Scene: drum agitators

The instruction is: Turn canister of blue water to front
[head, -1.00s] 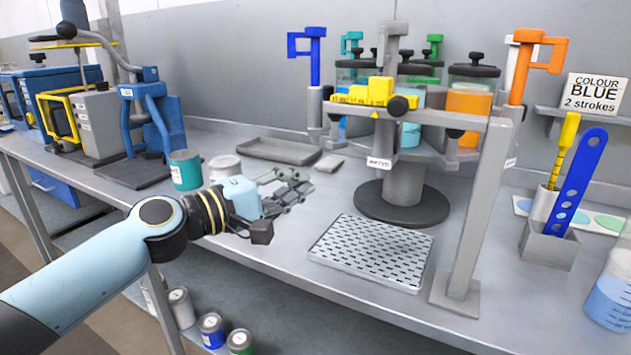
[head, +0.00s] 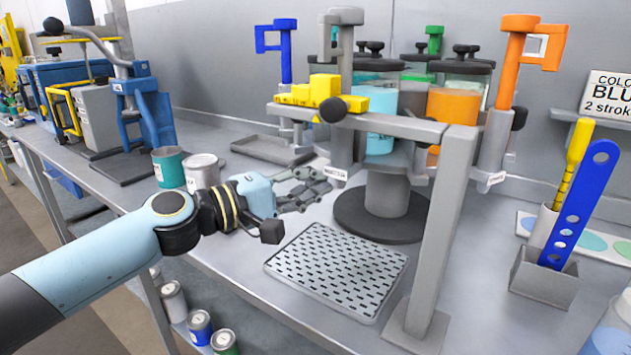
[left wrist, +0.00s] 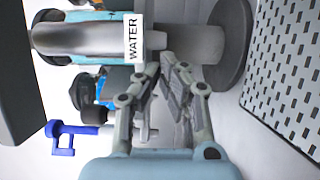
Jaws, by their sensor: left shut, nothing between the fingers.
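The canister of light blue water (head: 378,118) stands on the round carousel, partly hidden by the grey crossbar in front of it. A grey pump tower (head: 346,60) stands at its front left. A small WATER label (head: 334,173) sits low beneath that tower and shows large in the left wrist view (left wrist: 132,38). My left gripper (head: 318,188) is shut and empty, just left of and below the label. In the left wrist view its fingers (left wrist: 172,80) are close beside the label end of the grey arm; contact cannot be told. My right gripper is not in view.
An orange canister (head: 460,112) and orange pump tower (head: 515,70) share the carousel; a blue tower (head: 286,60) is at left. The grey post (head: 440,230) and crossbar with yellow weight (head: 322,90) stand in front. A perforated drip tray (head: 338,270) lies below.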

